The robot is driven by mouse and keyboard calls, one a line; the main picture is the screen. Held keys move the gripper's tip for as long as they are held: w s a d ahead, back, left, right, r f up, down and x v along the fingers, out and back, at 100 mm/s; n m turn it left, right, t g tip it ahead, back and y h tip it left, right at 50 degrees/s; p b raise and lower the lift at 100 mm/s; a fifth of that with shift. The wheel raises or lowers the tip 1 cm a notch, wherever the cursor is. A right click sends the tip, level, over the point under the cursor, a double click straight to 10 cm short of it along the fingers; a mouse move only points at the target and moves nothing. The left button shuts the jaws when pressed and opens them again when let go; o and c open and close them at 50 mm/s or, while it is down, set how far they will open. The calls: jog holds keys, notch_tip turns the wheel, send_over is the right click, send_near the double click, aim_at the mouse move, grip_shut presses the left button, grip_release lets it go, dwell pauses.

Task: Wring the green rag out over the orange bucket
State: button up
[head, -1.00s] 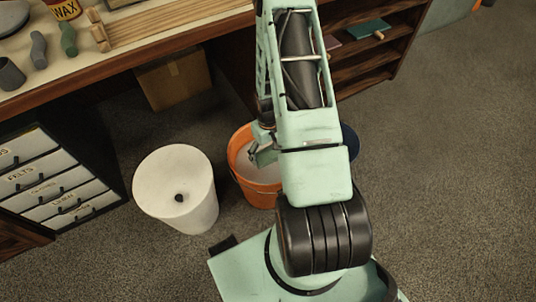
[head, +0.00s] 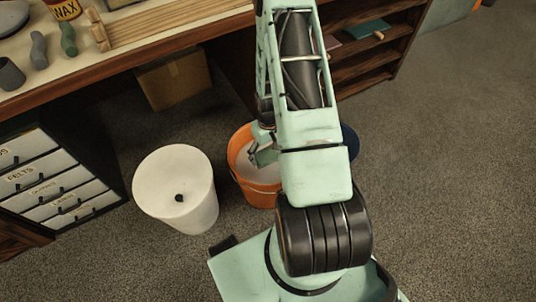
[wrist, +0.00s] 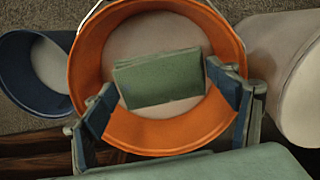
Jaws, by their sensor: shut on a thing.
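The orange bucket (head: 262,192) stands on the floor, partly behind my arm. It also shows in the wrist view (wrist: 88,62), with a pale surface inside. The green rag (wrist: 158,80) is a flat, folded rectangle in the wrist view, over the bucket's opening. My gripper (wrist: 160,82) is shut on the rag, with one blue-padded finger at each end of it. In the head view my gripper (head: 262,155) is over the bucket's mouth, and the rag cannot be made out clearly there. The height of the rag above the pale surface is hard to tell.
A white bin (head: 170,170) stands left of the bucket. A blue bucket (head: 350,143) stands to its right, mostly behind my arm. A workbench (head: 150,56) and shelves (head: 372,65) lie behind, with a cardboard box (head: 173,80) underneath. The floor at right is clear.

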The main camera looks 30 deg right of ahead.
jog(key=shift+r+p, duration=1.65)
jog(key=shift+r, duration=0.85)
